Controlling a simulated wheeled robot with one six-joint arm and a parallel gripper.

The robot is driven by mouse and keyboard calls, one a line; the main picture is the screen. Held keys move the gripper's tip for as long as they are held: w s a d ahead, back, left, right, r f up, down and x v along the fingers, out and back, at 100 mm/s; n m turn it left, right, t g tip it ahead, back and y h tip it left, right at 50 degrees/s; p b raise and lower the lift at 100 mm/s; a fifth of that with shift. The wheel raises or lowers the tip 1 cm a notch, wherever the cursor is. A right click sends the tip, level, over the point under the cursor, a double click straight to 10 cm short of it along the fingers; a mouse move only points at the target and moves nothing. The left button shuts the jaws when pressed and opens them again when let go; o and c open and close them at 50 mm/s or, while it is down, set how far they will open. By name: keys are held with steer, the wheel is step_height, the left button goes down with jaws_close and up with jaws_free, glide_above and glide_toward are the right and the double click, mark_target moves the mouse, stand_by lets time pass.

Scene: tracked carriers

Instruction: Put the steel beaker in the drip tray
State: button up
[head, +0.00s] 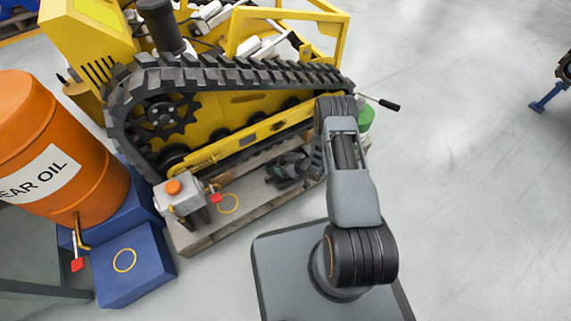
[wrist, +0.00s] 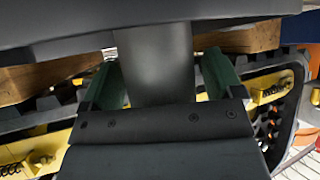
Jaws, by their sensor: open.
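My gripper (head: 284,172) hangs low over the wooden pallet, beside the yellow carrier's track. In the wrist view its green fingers (wrist: 160,78) stand apart, with a plain dark grey cylinder (wrist: 153,55) showing between them. I cannot tell whether this cylinder is the steel beaker or something behind the fingers, or whether it touches them. I can make out no steel beaker for certain in the head view. No drip tray is clearly recognisable; a blue block (head: 150,276) with a yellow ring on top stands below the orange drum's tap.
The orange gear oil drum (head: 98,190) stands left on a blue base. A grey box (head: 180,197) with an orange cap and red tap stands on the pallet (head: 205,236), near a second yellow ring. The tracked carrier (head: 246,102) blocks the back.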

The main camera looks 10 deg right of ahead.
steer(key=shift+s+d+r+p, duration=0.15)
steer(key=shift+d+r+p, duration=0.05)
steer(key=shift+r+p, duration=0.2)
steer(key=p+v, duration=0.4)
steer(key=v, duration=0.7)
steer(key=w+d+r+m+g+h, duration=0.1)
steer(key=w+d+r+h, duration=0.15)
steer(key=r, duration=0.45)
steer(key=w+d+r+m+h, duration=0.1)
steer(key=r+h, duration=0.2)
steer(key=r, duration=0.4)
steer(key=w+d+r+m+g+h, duration=0.1)
steer(key=w+d+r+h, duration=0.1)
steer(key=r, duration=0.5)
steer(key=s+a+r+m+g, duration=0.2)
steer(key=s+a+r, duration=0.2)
steer(key=s+r, duration=0.5)
steer(key=s+a+r+m+g, duration=0.2)
steer(key=s+a+r, duration=0.3)
steer(key=s+r, duration=0.4)
steer(key=shift+s+a+m, duration=0.2)
steer(key=shift+s+m, duration=0.3)
steer(key=shift+s, duration=0.7)
